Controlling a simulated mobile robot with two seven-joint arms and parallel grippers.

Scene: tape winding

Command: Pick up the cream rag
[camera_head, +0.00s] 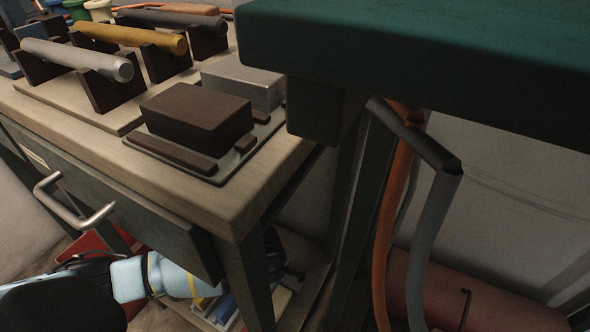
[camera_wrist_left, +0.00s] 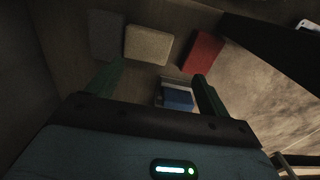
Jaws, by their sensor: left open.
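In the left wrist view, a cream folded rag (camera_wrist_left: 148,45) lies flat on a dim surface, beyond my fingertips and near the top middle. A dark grey folded piece (camera_wrist_left: 104,36) lies left of it and a red one (camera_wrist_left: 204,52) lies right of it. My left gripper (camera_wrist_left: 156,70) is open, with nothing between its green fingers, and apart from the rag. In the head view my left arm reaches in from the lower left below the drawer, with the gripper (camera_head: 280,265) partly hidden behind the bench leg. I cannot make out the rag clearly there. My right gripper is not seen.
A blue-topped stack (camera_wrist_left: 178,97) lies near the right finger. The workbench (camera_head: 230,205) is above my arm, with a drawer handle (camera_head: 70,205) and a leg (camera_head: 248,285) close by. A green-topped table (camera_head: 420,45) and hanging hoses (camera_head: 395,220) are at right.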

